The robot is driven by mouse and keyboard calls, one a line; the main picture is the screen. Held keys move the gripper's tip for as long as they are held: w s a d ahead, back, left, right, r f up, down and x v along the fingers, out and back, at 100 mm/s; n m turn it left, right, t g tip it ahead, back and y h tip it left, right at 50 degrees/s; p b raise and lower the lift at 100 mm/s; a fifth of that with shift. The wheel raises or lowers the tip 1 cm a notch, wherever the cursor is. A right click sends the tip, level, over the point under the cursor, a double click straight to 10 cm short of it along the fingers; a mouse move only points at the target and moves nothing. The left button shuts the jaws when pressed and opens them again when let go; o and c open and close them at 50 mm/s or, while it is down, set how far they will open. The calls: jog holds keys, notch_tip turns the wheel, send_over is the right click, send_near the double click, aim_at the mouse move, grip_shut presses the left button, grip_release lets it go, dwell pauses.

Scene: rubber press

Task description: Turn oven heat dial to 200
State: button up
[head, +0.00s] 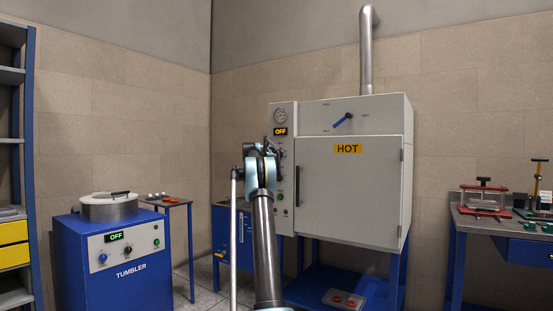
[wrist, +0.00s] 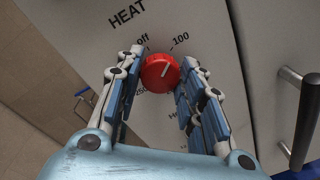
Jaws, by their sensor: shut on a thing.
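The oven (head: 345,185) is a light grey cabinet with a HOT sign; its display (head: 280,131) reads OFF. In the wrist view the red heat dial (wrist: 160,73) is under the word HEAT, with marks "off" and "100" above it. Its white line points up and right, roughly toward 100. Other marks below are partly hidden by my fingers. My gripper (wrist: 163,60) is shut on the dial, one finger on each side. In the head view my gripper (head: 265,150) is at the oven's left control panel and hides the dial.
The oven's door handle (wrist: 303,115) is close on the right of my gripper. A blue lever (head: 342,120) is on the oven's upper front. A tumbler (head: 115,255) stands at left, and a bench (head: 510,230) with small presses at right.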

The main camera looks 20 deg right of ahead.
jog(key=m, duration=0.7)
jog(key=shift+a+f, duration=0.1)
jog(key=m+t, duration=0.1)
jog(key=m, duration=1.6)
jog(key=shift+f+t+y, duration=0.2)
jog(key=shift+t+y, duration=0.1)
jog(key=shift+t, duration=0.1)
jog(key=o, duration=1.1)
jog(key=shift+w+f, duration=0.1)
jog(key=shift+c, duration=0.2)
